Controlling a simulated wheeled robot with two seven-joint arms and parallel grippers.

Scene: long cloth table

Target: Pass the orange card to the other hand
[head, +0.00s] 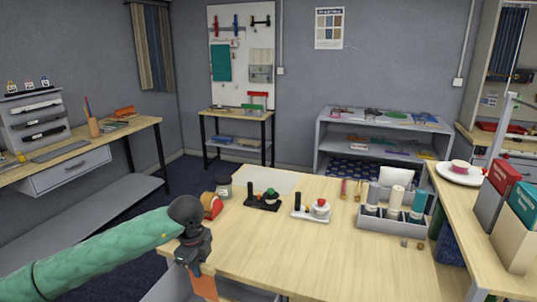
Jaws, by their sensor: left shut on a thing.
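My left gripper (191,255) is at the near left edge of the wooden table, at the end of my green-sleeved left arm. It is shut on the orange card (204,286), which hangs below the fingers at the table's edge. The upper part of the card is hidden by the gripper, and its lower end is cut off by the bottom of the view. My right gripper is not in view.
The wooden table (290,240) is clear in its near middle. An orange-red roll (211,205), a dark jar (224,187), a black stand (263,202) and a white stand (311,212) stand farther back.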

